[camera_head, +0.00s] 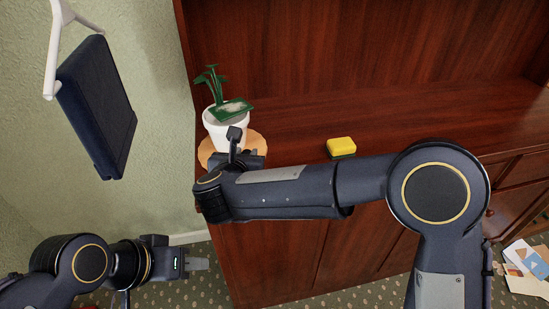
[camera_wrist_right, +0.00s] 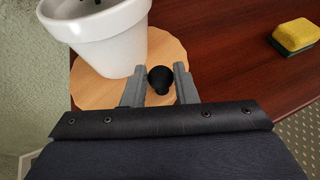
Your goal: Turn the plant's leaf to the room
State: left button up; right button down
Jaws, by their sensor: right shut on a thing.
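The plant (camera_head: 213,83) stands upright in a white pot (camera_head: 222,128) on a round wooden disc (camera_head: 259,143) at the left end of the cabinet top. One broad leaf with a pale patch (camera_head: 234,109) extends toward the front right. The right wrist view shows the pot (camera_wrist_right: 105,40), the disc (camera_wrist_right: 90,90) and a black knob (camera_wrist_right: 160,78) near the disc's edge, but not the leaves. My right gripper (camera_wrist_right: 160,86) is shut on the knob, a finger on either side. My left gripper (camera_head: 197,264) hangs low in front of the cabinet, away from the plant; its finger gap is unclear.
A yellow and dark green sponge (camera_head: 341,147) lies on the cabinet top (camera_head: 420,125), right of the disc. A dark blue flat object (camera_head: 97,105) and a white hanger-like frame (camera_head: 52,50) are by the left wall. Papers (camera_head: 527,268) lie at the lower right.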

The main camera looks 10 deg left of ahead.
jog(key=shift+s+a+f+m+h+b, duration=0.1)
jog(key=shift+s+a+m+h+b, duration=0.15)
jog(key=shift+m+h, duration=0.2)
jog(key=shift+s+a+m+h+b, duration=0.15)
jog(key=shift+a+m+h, duration=0.2)
jog(key=shift+h, duration=0.2)
jog(key=shift+s+a+m+g+h+b, duration=0.2)
jog(key=shift+a+m+h, duration=0.15)
jog(key=shift+m+h, duration=0.3)
jog(key=shift+s+a+m+g+h+b, duration=0.1)
jog(key=shift+a+m+h+b, duration=0.2)
jog(key=shift+m+h, duration=0.35)
jog(key=shift+a, duration=0.1)
jog(key=c, duration=1.2)
grip_release()
jog(key=shift+o, duration=0.2)
jog(key=v, duration=0.8)
